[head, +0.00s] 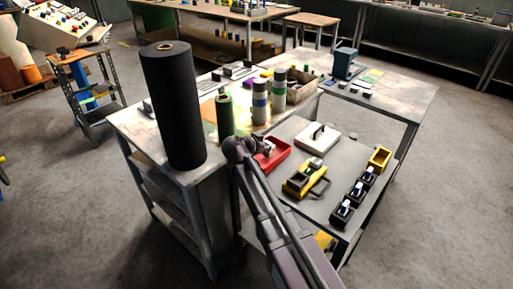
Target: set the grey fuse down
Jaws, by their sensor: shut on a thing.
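My arm reaches up from the bottom of the head view. My gripper (258,150) is at its end, beside the left edge of the grey worktable and close to a red tray (275,156). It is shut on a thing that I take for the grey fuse. The fingers and the fuse are too small, and partly hidden by my wrist, to make out clearly. I cannot tell whether the fuse touches anything below.
A tall black roll (173,105) and a green roll (225,115) stand left of my gripper. The worktable (345,160) holds a white block (318,138), a yellow-and-black device (305,180), a yellow bin (380,158) and several black holders (342,212) along its right edge.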

